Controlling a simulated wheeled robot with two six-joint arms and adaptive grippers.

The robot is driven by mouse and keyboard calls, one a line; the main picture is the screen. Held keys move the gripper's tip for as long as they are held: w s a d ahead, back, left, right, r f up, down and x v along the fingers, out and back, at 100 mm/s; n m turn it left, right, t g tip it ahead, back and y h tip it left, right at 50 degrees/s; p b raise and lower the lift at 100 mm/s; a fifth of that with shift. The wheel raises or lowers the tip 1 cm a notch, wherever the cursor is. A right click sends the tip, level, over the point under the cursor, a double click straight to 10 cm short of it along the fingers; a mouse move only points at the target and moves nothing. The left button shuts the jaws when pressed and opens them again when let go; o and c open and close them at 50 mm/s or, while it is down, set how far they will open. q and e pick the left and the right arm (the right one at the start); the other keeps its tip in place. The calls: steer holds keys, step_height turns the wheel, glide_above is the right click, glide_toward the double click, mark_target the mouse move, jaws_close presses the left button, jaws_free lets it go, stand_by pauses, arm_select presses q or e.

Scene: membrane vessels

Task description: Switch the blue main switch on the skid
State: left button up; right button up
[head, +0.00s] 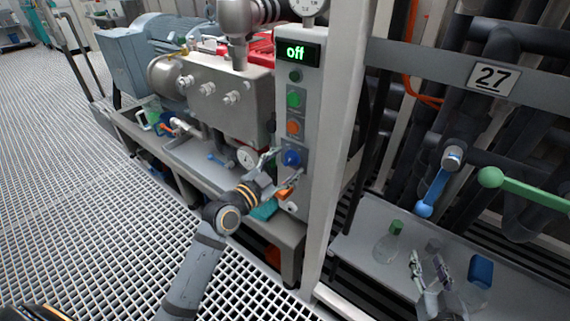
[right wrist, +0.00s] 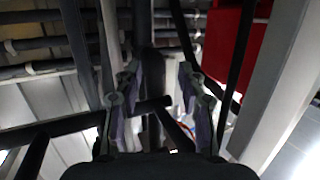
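The blue main switch (head: 291,158) is a round knob low on the grey control panel (head: 289,213). I cannot tell whether a finger touches the knob. My right gripper (head: 430,268) is far to the right of the switch, low over the grey shelf, and its fingers also show apart and empty in the right wrist view (right wrist: 160,90).
A green button (head: 294,98) and an orange button (head: 293,127) sit above the switch. A pale post (head: 334,170) stands just right of the panel. Glass vessels, one with a green cap (head: 396,227), stand near my right gripper. Blue (head: 432,193) and green (head: 518,187) valve levers hang above.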

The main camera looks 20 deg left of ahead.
arm_select(q)
jaws_close()
steer(key=shift+r, duration=0.1)
steer(key=n+p, duration=0.1)
steer(key=n, duration=0.2)
steer(key=shift+r+n+p, duration=0.15)
steer(key=shift+n+p, duration=0.15)
steer(key=shift+p, duration=0.05)
steer(key=n+p, duration=0.1)
steer(key=n, duration=0.1)
steer(key=shift+a+n, duration=0.1)
steer(key=shift+n, duration=0.7)
steer(key=n+p, duration=0.2)
steer(key=n, duration=0.2)
steer(key=shift+n, duration=0.3)
arm_select(e)
steer(key=s+f+g, duration=1.2)
steer(key=s+f, duration=0.4)
steer(key=shift+a, duration=0.4)
steer(key=shift+s+r, duration=0.1)
